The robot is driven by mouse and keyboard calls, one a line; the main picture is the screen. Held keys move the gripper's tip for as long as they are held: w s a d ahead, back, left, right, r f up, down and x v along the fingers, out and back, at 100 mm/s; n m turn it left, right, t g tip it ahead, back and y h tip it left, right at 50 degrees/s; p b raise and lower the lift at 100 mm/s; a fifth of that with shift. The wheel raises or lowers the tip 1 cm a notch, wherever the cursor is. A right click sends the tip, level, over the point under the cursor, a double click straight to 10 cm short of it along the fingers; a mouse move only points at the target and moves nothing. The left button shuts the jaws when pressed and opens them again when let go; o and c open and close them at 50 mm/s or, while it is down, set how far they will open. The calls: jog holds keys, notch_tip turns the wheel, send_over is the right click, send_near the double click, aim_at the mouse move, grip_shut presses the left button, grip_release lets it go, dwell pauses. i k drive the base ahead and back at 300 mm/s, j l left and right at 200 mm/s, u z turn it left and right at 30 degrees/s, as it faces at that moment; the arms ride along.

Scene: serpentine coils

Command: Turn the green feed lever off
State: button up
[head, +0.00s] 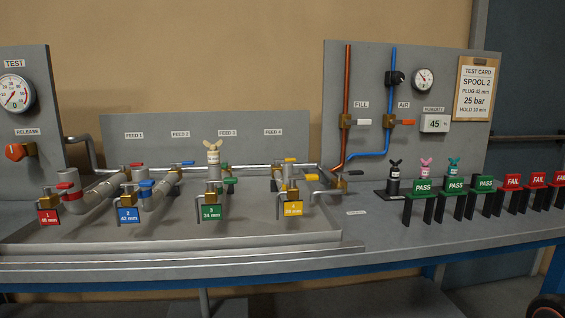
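A green lever handle (229,181) shows below the FEED 3 label (227,133), just right of the beige rabbit-eared figure (213,152). It sits lower than the red, blue and yellow feed handles. Its valve body is partly hidden behind the figure and the pipework, so its exact angle is hard to tell. The green tag 3 (210,212) hangs in front of this line, by a brass valve with a grey handle. My gripper is not in view.
Nearby are the red feed lever (136,164), blue feed lever (183,163) and yellow feed lever (291,160). Grey pipes (100,190) crowd the left. Upright PASS and FAIL tags (456,184) stand at right. The bench front (180,257) is clear.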

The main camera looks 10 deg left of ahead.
aim_at(224, 165)
jog(key=i+l+u, duration=0.1)
jog(key=l, duration=0.2)
jog(key=i+l, duration=0.2)
jog(key=l, duration=0.15)
jog(key=i+l+u, duration=0.15)
jog(key=l, duration=0.15)
jog(key=i+l+u, duration=0.1)
jog(key=l, duration=0.25)
jog(key=i+l, duration=0.15)
jog(key=l, duration=0.2)
jog(key=i+l+u, duration=0.15)
jog(key=l, duration=0.2)
jog(key=k, duration=0.45)
jog(key=k+j+u, duration=0.1)
jog(key=j+u, duration=0.15)
jog(key=j, duration=1.6)
